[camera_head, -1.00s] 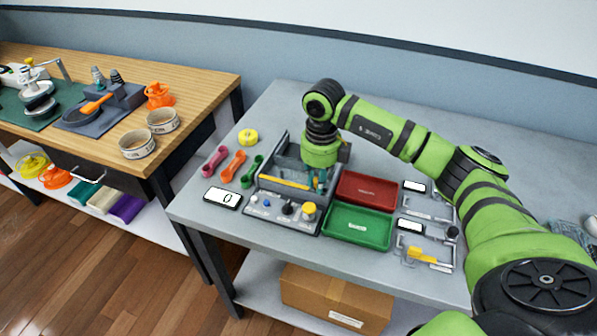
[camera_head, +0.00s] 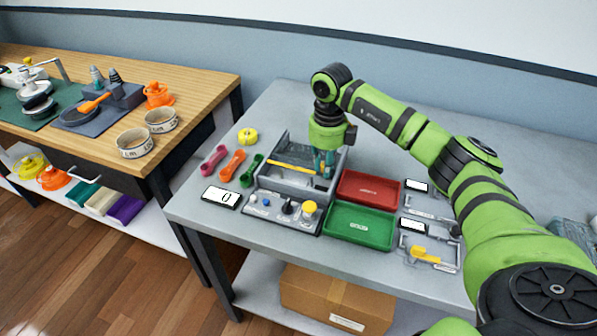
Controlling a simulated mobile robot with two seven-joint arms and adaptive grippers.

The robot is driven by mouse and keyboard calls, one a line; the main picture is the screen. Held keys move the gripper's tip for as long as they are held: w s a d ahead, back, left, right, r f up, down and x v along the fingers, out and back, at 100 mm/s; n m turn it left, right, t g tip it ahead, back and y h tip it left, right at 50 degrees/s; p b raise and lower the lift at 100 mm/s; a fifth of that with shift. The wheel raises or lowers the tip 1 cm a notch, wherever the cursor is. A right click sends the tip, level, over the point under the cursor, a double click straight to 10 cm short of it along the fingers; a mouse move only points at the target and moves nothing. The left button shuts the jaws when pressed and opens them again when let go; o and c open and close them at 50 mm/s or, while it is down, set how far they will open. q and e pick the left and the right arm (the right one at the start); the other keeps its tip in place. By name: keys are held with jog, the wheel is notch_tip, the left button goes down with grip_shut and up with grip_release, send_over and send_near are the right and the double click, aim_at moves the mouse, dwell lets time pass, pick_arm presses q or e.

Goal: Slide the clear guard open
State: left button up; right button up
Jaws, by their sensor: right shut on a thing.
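The clear guard is hard to make out, but its yellow edge bar (camera_head: 290,167) shows across the grey machine (camera_head: 262,192) on the grey table. My right gripper (camera_head: 324,173) points down at the right end of this bar and is shut on the guard there. The fingertips are small, and the exact grip is partly hidden. The bar lies partway back over the machine's open trough. My left gripper is not in view.
The machine's front panel has a yellow knob (camera_head: 309,208) and other controls. Red (camera_head: 370,190) and green (camera_head: 359,226) trays stand close on the right. Pink, orange and green tools (camera_head: 232,165) lie on the left, beside a white display (camera_head: 221,197). The table's back is clear.

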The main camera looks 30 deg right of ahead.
jog(key=shift+w+d+f+b, duration=0.15)
jog(key=shift+w+d+b, duration=0.2)
jog(key=shift+w+d, duration=0.45)
jog(key=shift+w+d+f+b, duration=0.15)
jog(key=shift+w+d+b, duration=0.25)
jog(key=shift+d, duration=0.55)
jog(key=shift+w, duration=0.1)
jog(key=o, duration=0.6)
jog(key=r+p, duration=0.5)
jog(key=r, duration=0.1)
jog(key=shift+w+r, duration=0.2)
